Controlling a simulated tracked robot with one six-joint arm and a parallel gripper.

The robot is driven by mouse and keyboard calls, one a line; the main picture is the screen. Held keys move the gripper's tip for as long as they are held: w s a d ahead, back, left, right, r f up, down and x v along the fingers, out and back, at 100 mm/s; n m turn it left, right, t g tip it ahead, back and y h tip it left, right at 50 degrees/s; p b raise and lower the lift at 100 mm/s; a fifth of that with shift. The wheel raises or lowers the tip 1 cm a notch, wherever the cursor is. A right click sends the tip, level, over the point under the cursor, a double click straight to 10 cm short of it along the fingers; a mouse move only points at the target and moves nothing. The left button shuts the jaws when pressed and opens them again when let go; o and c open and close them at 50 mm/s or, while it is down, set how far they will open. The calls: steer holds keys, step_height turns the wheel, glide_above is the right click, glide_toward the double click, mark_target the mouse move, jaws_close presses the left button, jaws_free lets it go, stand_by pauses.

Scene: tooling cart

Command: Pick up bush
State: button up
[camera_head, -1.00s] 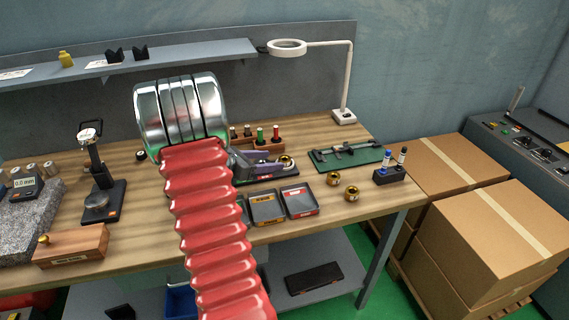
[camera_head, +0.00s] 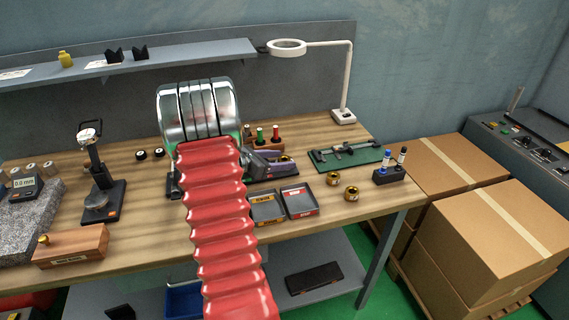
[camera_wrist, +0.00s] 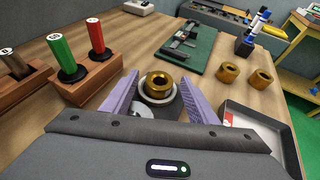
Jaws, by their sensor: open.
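A brass bush (camera_wrist: 159,82) sits on a round grey seat in the wrist view, its open bore facing up. The two purple fingers of my gripper (camera_wrist: 160,88) are open, one on each side of it. I cannot tell whether either finger touches it. In the head view my gripper (camera_head: 262,163) is low over the bench and this bush (camera_head: 286,158) is mostly hidden. Two more brass bushes stand on the wood to the right, one (camera_head: 333,179) (camera_wrist: 228,73) farther left and one (camera_head: 351,193) (camera_wrist: 260,80) farther right.
A wooden block with red and green plug gauges (camera_wrist: 85,75) stands close at left. Shallow trays (camera_head: 300,201) lie in front. A green mat with a caliper (camera_head: 348,154) lies behind right, and a marker holder (camera_head: 388,174) stands near the bench's right end.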

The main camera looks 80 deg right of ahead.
mark_target(280, 161)
steer(key=shift+c, duration=0.2)
jaws_close()
stand_by(0.6)
steer(key=shift+r, duration=0.1)
step_height(280, 161, up, 18)
stand_by(0.7)
stand_by(0.4)
